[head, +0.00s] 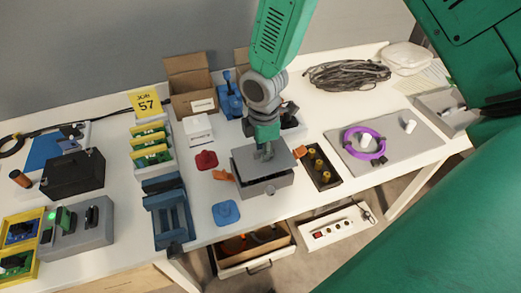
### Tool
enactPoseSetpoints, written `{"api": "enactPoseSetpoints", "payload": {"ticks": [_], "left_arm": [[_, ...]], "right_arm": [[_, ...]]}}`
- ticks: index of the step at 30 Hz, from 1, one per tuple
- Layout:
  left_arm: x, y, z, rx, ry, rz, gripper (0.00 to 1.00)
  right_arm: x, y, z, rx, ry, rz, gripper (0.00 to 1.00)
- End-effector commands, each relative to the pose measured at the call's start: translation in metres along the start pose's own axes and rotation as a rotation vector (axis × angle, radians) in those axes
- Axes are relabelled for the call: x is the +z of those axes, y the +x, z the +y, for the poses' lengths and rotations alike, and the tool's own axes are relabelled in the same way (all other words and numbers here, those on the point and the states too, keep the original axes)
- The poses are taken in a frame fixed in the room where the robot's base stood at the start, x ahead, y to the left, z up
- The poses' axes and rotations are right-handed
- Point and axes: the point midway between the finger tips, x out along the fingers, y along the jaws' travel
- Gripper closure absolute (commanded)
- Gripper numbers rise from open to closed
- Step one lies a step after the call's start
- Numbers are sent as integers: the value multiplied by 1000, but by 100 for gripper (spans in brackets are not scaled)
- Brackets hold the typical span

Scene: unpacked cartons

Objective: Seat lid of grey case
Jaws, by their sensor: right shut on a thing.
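The grey case (270,188) stands near the front edge of the white table, in the middle of the head view. Its flat grey lid (250,163) is over the case body, with a dark line between the two; I cannot tell whether they touch all round. Orange latches stick out at the left side (222,175) and the right side (299,152) of the case. My right gripper (264,153) comes down from above and is shut on the middle of the lid's top; the exact grip is small and partly hidden. My left gripper is not in view.
A black tray with yellow parts (319,167) stands close right of the case. A red piece (206,160) and a blue piece (226,212) lie to its left. A blue rack (168,215) stands farther left. A grey mat (405,150) bears a purple ring (379,152). An open drawer (240,264) is below.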

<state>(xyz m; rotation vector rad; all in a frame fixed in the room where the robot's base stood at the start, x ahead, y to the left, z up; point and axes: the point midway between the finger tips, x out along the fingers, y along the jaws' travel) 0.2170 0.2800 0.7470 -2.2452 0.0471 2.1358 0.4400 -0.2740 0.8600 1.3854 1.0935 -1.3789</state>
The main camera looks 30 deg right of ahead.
Motion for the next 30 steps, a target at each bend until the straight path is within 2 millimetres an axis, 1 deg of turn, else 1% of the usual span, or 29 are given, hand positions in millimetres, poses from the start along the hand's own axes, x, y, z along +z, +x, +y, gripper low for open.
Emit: {"api": "enactPoseSetpoints", "payload": {"ticks": [11, 19, 30], "left_arm": [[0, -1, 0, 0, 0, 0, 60], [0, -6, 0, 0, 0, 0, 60], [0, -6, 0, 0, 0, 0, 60]], "right_arm": [[-1, 0, 0, 1, 0, -1, 100], [-6, -1, -2, 2, 0, -4, 100], [-6, 0, -2, 2, -1, -4, 100]]}}
